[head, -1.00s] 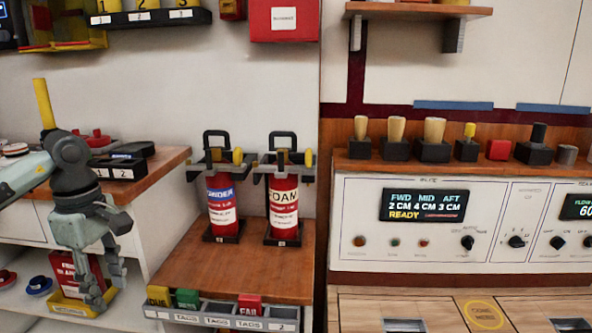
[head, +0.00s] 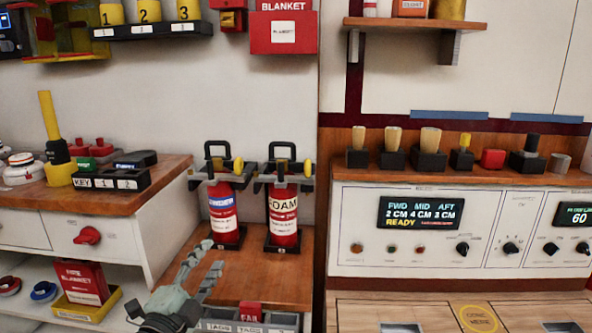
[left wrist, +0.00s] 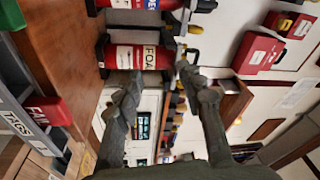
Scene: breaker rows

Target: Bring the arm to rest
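My left gripper (head: 211,255) is at the bottom of the head view, in front of the wooden shelf with the extinguishers, with its fingers pointing up. In the left wrist view its two grey fingers (left wrist: 160,82) stand apart with nothing between them, so it is open and empty. The red foam extinguisher (head: 283,212) stands beyond it, apart from the fingers in the head view; it also shows in the left wrist view (left wrist: 150,57). My right gripper is in neither view.
A second red extinguisher (head: 223,210) stands beside the first. A tag tray (head: 275,321) with a red tag (head: 251,311) lies at the shelf's front edge, close to my gripper. A control panel (head: 350,215) is at the right. A yellow bin (head: 84,309) sits low at the left.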

